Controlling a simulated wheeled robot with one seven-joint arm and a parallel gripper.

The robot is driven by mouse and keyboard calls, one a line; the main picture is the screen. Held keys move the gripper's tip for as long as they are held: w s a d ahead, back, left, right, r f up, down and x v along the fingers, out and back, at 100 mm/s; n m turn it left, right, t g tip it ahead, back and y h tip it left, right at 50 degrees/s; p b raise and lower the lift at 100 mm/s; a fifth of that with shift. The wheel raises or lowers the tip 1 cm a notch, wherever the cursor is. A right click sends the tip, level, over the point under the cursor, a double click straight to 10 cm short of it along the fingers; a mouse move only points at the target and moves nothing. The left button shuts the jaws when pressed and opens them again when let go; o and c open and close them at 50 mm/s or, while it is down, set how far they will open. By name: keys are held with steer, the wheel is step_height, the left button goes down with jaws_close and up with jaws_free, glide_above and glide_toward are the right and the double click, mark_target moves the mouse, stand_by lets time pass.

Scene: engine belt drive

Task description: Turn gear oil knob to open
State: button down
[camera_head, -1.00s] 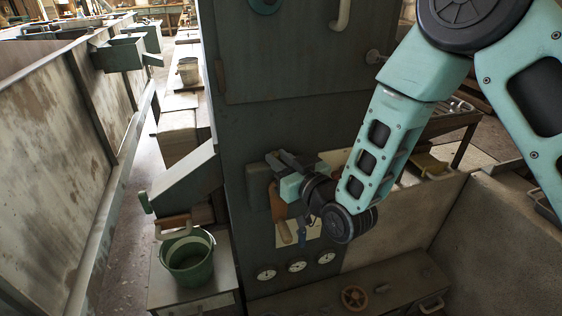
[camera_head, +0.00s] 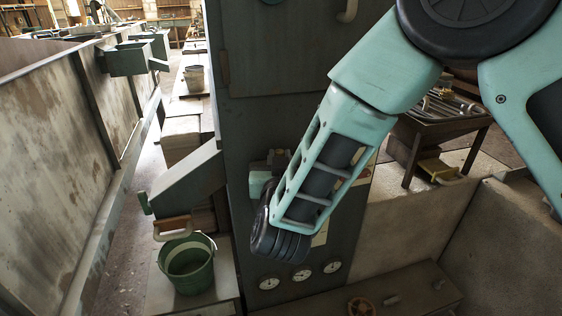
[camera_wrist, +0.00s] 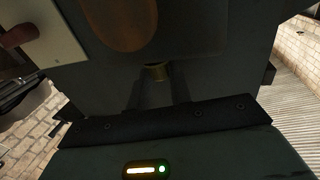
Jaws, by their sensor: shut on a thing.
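My gripper (camera_wrist: 157,88) is at the dark panel. In the head view the arm hides most of it, and only a teal part shows left of the wrist. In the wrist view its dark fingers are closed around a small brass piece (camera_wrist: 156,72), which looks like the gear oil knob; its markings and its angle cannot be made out. A rounded wooden orange-brown piece (camera_wrist: 122,22) lies just beyond it in the wrist view. In the head view this piece is hidden behind the arm.
A green bucket (camera_head: 187,262) stands on a ledge at the left, below a sloped chute (camera_head: 181,182). A trolley (camera_head: 440,125) stands behind the arm.

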stand_by(0.4)
steer(key=c, duration=1.5)
jaws_free()
steer(key=shift+c, duration=0.2)
steer(key=s+b, duration=0.2)
steer(key=s, duration=1.5)
steer(key=shift+s, duration=0.2)
